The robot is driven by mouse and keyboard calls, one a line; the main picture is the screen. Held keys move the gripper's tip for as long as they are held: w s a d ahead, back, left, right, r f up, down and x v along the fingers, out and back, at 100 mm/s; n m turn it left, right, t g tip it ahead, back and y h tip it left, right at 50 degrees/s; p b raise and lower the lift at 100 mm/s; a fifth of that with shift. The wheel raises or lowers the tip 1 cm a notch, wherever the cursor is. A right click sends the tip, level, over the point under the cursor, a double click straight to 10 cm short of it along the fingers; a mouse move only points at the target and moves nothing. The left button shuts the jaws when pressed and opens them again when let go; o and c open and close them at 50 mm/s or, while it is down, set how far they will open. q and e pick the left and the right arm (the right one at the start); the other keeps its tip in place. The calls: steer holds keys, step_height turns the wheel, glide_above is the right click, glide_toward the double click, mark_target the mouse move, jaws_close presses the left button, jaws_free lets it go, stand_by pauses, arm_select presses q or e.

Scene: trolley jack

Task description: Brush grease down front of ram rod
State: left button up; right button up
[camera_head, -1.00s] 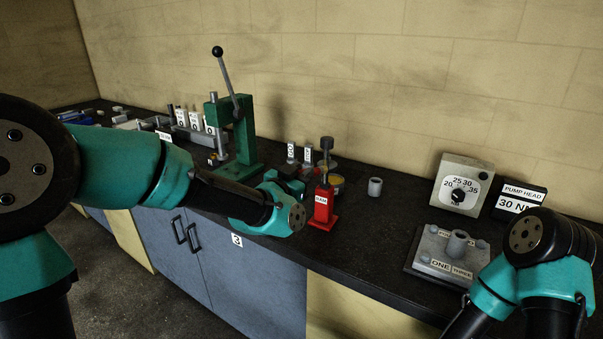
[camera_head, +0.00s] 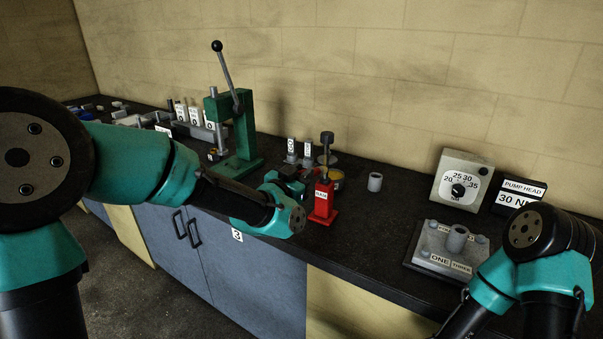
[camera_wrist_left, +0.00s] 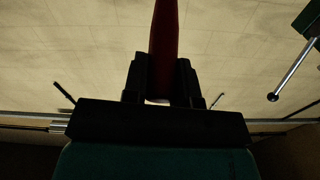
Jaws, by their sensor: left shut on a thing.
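The red ram block (camera_head: 322,204) with its RAM label stands on the bench, with the ram rod (camera_head: 326,158) upright above it and a dark cap on top. My left gripper (camera_head: 290,184) is just left of the block, mostly behind my own wrist. In the left wrist view it is shut on a red, handle-like thing (camera_wrist_left: 164,45), probably the brush. The brush's bristles and any contact with the rod cannot be made out. My right arm is at the lower right; its gripper is out of view.
A green lever press (camera_head: 244,135) stands behind, to the left. A yellow-sided tin (camera_head: 337,184) and grey cup (camera_head: 375,182) are behind and right of the ram. A grey plate fixture (camera_head: 425,250) and dial box (camera_head: 462,180) stand further right.

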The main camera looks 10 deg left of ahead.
arm_select(q)
steer(key=shift+f, duration=0.1)
stand_by(0.3)
steer(key=shift+f, duration=0.7)
steer(key=shift+r, duration=0.2)
steer(key=shift+r, duration=0.8)
stand_by(0.6)
steer(key=shift+r, duration=0.85)
